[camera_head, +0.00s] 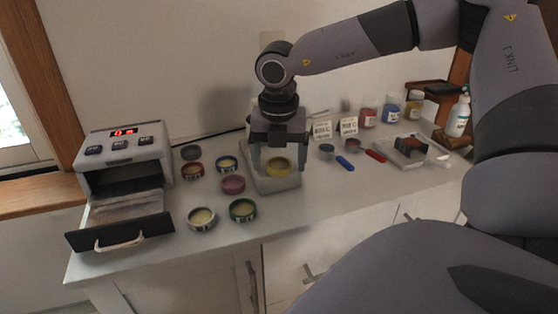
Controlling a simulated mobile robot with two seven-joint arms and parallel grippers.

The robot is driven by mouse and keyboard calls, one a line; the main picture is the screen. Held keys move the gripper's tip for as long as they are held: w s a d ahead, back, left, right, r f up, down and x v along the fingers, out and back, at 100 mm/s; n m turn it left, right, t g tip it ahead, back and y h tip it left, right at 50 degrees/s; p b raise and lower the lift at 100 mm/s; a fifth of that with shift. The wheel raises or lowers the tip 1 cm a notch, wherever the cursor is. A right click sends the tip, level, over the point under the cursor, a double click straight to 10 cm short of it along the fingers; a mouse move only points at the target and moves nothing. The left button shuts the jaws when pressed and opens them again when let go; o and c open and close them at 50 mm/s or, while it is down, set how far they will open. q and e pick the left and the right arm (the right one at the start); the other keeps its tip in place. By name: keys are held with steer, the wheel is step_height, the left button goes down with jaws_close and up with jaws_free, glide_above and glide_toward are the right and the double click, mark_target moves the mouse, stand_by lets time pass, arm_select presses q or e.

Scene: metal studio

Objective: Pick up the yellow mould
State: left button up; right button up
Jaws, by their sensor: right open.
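The yellow mould (279,167) is a small round ring-like dish on a pale grey square block (266,184) on the counter. My right gripper (280,163) points down over it. Its fingers are open and spread on either side of the mould. I cannot tell whether they touch it. My left gripper is not in view.
Other round moulds stand to the left: grey, red, blue, pink (233,184), white (202,219) and green (243,210). A grey furnace with an open drawer (120,234) is at the far left.

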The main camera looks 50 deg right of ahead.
steer(key=c, duration=1.1)
steer(key=shift+r, duration=0.15)
